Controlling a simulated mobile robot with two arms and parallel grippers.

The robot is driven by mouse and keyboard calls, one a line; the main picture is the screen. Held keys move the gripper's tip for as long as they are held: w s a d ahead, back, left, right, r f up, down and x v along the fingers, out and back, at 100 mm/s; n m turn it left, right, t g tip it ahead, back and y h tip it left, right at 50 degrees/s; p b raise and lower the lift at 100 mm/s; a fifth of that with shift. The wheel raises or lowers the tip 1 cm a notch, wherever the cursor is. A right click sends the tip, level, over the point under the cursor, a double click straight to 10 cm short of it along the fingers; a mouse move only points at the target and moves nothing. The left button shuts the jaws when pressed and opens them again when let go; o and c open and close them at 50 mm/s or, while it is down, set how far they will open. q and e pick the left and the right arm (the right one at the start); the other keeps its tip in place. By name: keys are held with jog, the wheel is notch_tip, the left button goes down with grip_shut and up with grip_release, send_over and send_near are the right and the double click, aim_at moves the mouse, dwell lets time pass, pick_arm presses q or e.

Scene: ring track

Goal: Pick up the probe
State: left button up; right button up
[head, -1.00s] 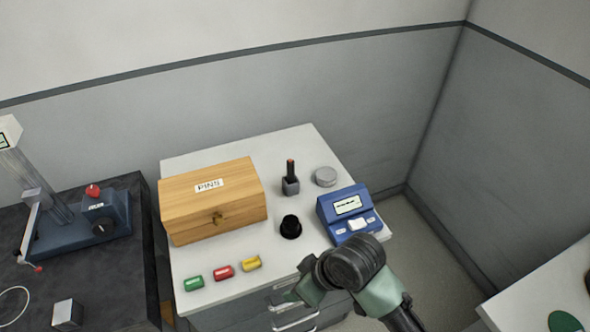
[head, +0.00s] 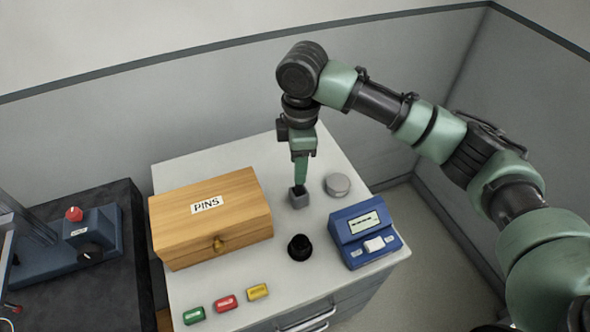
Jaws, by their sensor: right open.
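The probe (head: 299,189) stands upright in a small grey block on the white cabinet top, behind the black round knob-like piece. Only a dark lower bit of it shows in the head view; its upper part with the orange tip is hidden behind my gripper. My right gripper (head: 301,176) points straight down at the probe, its green fingers directly over or around it. Its jaws are open, and I cannot tell whether they touch the probe. My left gripper is not in view.
A wooden PINS box (head: 208,222) stands left of the probe. A grey disc (head: 337,185) and a blue display device (head: 365,232) are to the right, a black round piece (head: 299,247) in front. Green, red (head: 225,303) and yellow tags lie near the front edge.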

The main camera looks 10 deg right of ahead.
aim_at(299, 188)
jog(key=shift+w+d+r, duration=0.45)
jog(key=shift+w+r, duration=0.05)
jog(key=shift+w, duration=0.2)
jog(key=shift+w+d, duration=0.1)
jog(key=shift+s+f+p, duration=0.2)
jog(key=shift+f+p, duration=0.05)
jog(key=shift+f, duration=0.35)
jog(key=shift+s+f+p, duration=0.15)
jog(key=shift+f+p, duration=0.1)
jog(key=shift+f, duration=0.3)
jog(key=f, duration=0.1)
jog(key=f+p, duration=0.1)
jog(key=f, duration=0.2)
jog(key=shift+w+a, duration=0.25)
jog(key=shift+w, duration=0.05)
jog(key=shift+f+p, duration=0.3)
jog(key=shift+f, duration=0.15)
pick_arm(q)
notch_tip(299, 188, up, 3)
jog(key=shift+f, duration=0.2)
pick_arm(e)
grip_shut()
